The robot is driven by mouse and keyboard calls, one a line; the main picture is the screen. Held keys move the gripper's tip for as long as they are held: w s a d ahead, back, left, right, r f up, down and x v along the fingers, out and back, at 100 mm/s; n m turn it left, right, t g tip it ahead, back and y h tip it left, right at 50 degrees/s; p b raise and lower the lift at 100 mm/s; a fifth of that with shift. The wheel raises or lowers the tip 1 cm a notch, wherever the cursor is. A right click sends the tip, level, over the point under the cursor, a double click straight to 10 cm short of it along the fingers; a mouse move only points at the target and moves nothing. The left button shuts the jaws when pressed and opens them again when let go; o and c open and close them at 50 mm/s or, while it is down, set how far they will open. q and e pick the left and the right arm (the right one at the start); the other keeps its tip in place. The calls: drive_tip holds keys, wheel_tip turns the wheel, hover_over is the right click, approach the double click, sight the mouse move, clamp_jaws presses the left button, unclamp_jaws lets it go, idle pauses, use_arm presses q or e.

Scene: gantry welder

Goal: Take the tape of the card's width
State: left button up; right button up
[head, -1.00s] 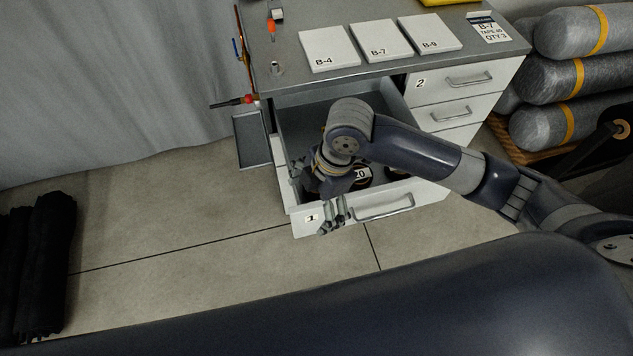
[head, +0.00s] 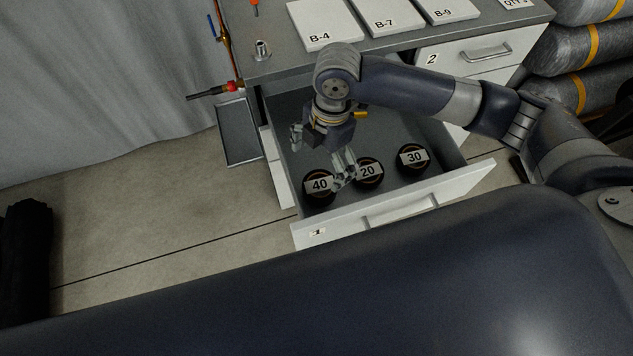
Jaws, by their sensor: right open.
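Drawer 1 (head: 450,188) stands pulled out below the worktop. Three dark tape rolls lie in a row near its front: one marked 40 (head: 319,187) on the left, one marked 20 (head: 369,173) in the middle, and one marked 30 (head: 414,158) on the right. My right gripper (head: 321,158) is over the drawer, open and empty, with its fingers pointing down. One finger shows close to the gap between rolls 40 and 20; I cannot tell whether it touches. The card (head: 517,3) is cut off at the top edge, with QTY showing. My left gripper is not in view.
White boxes B-4 (head: 323,23), B-7 (head: 385,15) and B-9 (head: 445,9) lie on the worktop (head: 385,45). Drawer 2 (head: 475,58) is shut. A grey tray (head: 239,132) hangs left of the open drawer. Wrapped cylinders (head: 565,50) are stacked at the right.

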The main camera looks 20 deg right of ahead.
drive_tip(key=shift+w+f, duration=0.3)
drive_tip(key=shift+f, duration=0.2)
drive_tip(key=shift+w+f, duration=0.25)
drive_tip(key=shift+f, duration=0.2)
hover_over(320, 185)
wheel_tip(320, 185, down, 4)
drive_tip(key=shift+w+a+f, duration=0.1)
drive_tip(key=shift+w+a, duration=0.05)
drive_tip(key=f, duration=0.1)
drive_tip(key=f+p, duration=0.1)
drive_tip(key=f, duration=0.3)
drive_tip(key=shift+d, duration=0.25)
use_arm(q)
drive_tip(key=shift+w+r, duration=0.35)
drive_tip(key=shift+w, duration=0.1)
use_arm(e)
drive_tip(key=shift+a+f, duration=0.1)
drive_tip(key=shift+f, duration=0.35)
drive_tip(key=c, duration=1.2)
